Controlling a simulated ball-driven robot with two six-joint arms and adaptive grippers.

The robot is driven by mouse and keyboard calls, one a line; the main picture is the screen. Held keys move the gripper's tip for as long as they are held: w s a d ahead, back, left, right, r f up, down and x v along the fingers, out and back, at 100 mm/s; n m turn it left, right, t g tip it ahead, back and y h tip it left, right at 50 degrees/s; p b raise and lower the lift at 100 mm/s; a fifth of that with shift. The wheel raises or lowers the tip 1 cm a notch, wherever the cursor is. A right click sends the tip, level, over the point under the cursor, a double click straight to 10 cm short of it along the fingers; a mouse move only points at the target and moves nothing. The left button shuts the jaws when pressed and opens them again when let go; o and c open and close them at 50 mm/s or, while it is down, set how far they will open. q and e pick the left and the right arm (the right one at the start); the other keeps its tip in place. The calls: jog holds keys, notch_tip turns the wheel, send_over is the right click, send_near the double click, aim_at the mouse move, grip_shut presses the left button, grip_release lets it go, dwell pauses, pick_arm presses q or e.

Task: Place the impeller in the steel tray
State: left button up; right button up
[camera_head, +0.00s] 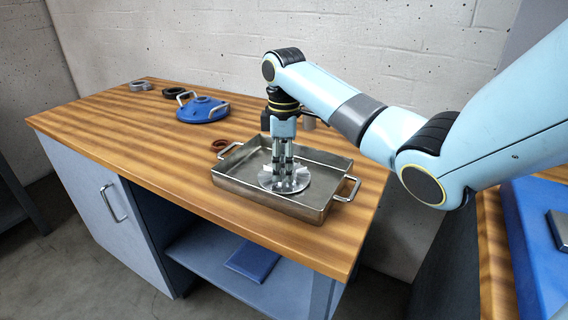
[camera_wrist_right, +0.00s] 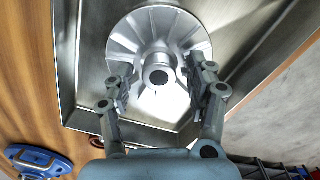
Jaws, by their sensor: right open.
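The silver impeller (camera_head: 268,180) lies in the steel tray (camera_head: 322,205) on the wooden workbench. In the right wrist view the impeller (camera_wrist_right: 150,28) shows its round vaned disc and central hub, with the tray (camera_wrist_right: 88,95) around it. My right gripper (camera_head: 287,184) points down into the tray over the impeller. In the wrist view its two fingers (camera_wrist_right: 160,88) are apart, one on each side of the hub, with gaps visible between them and the hub. The gripper is open. My left gripper is in neither view.
A blue cover with handles (camera_head: 203,110) and dark and grey rings (camera_head: 172,92) lie at the back left. A reddish-brown ring (camera_head: 222,145) lies behind the tray. A blue flat item (camera_head: 252,262) is on the shelf below. The bench's left front is clear.

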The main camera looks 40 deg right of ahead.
aim_at(284, 166)
notch_tip(284, 166, up, 12)
jog(key=p, duration=0.3)
dwell(0.6)
